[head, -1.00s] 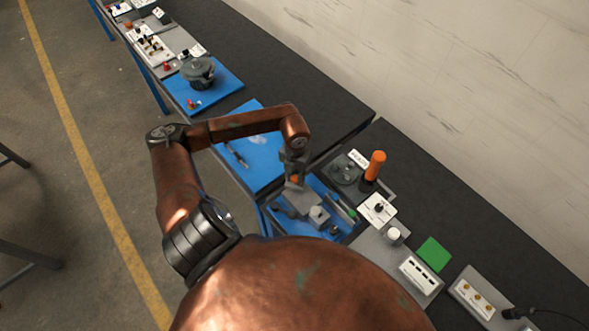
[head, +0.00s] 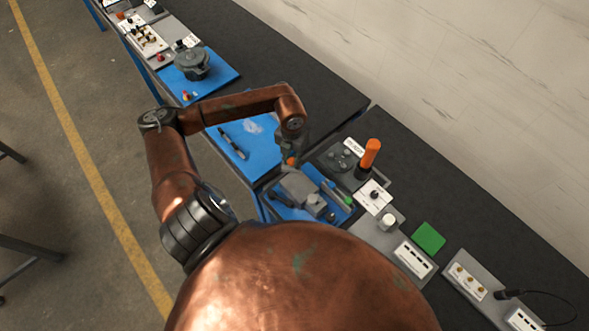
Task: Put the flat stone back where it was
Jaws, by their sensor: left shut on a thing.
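A flat grey stone (head: 298,187) shows at the blue tray (head: 283,212) in the middle of the head view. My left gripper (head: 289,162) comes down from above at the stone's far end. It is shut, apparently on the stone; the contact is small and partly hidden. A small orange spot shows by its fingers. I cannot tell whether the stone touches the tray. My right gripper is not in view.
Small grey parts and a green-ended tool (head: 340,196) lie in the tray beside the stone. A blue mat (head: 262,152) with a dark pen-like tool (head: 232,142) is to the left. An orange-handled upright (head: 370,155) stands to the right.

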